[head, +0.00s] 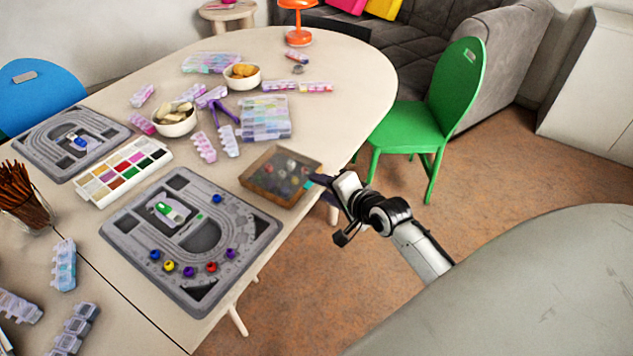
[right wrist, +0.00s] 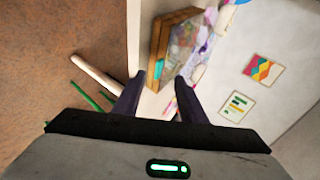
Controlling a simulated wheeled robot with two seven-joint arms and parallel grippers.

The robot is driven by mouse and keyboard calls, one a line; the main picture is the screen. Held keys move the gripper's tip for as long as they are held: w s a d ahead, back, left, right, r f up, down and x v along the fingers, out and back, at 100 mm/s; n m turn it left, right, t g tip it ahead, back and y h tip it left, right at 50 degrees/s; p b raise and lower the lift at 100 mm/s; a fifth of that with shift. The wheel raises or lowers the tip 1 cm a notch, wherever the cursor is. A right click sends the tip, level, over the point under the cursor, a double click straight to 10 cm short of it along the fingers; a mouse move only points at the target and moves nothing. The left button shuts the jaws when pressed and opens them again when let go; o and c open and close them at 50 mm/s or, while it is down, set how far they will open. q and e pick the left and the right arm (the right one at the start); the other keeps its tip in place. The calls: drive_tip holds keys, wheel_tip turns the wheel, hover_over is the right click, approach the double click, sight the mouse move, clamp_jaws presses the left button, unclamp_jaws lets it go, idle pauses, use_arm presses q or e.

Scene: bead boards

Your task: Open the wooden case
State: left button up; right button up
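The wooden case (head: 268,194) sits near the right edge of the table, with a brown wooden frame and a clear top showing colourful contents. It looks closed. A small teal tab (head: 309,184) shows on its right side. My right gripper (head: 320,181) is at the case's right side, close to the tab; I cannot tell whether it touches. In the right wrist view the fingers (right wrist: 157,95) are spread apart and empty, with the case (right wrist: 160,45) beyond them and its teal tab (right wrist: 158,69) between the fingertips' lines. My left gripper is not in view.
A grey bead board (head: 235,210) with several coloured beads lies left of the case. Clear bead boxes (head: 265,118), bowls (head: 242,76) and a paint palette (head: 124,171) crowd the table. A green chair (head: 455,90) stands beyond my right arm.

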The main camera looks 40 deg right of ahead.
sight(310, 183)
drive_tip(key=shift+x, duration=2.35)
clamp_jaws()
drive_tip(key=shift+w+a+r+g, duration=0.1)
drive_tip(key=shift+w+r+g, duration=0.15)
drive_tip(key=shift+r, duration=0.5)
drive_tip(key=shift+w+a+r+n+g, duration=0.15)
drive_tip(key=shift+r+n+g, duration=0.15)
drive_tip(key=shift+r+g, duration=0.6)
drive_tip(key=shift+r, duration=0.1)
drive_tip(key=shift+w+a+r+n+g+h, duration=0.15)
drive_tip(key=shift+w+r+g, duration=0.15)
drive_tip(key=shift+r, duration=0.3)
drive_tip(key=shift+w+a+r+n+g+h, duration=0.1)
drive_tip(key=shift+w+r+g+h, duration=0.1)
drive_tip(key=shift+r+g, duration=0.25)
drive_tip(key=shift+w+a+r+n+g+h, duration=0.1)
drive_tip(key=shift+w+r+g+h, duration=0.1)
drive_tip(key=shift+r, duration=0.5)
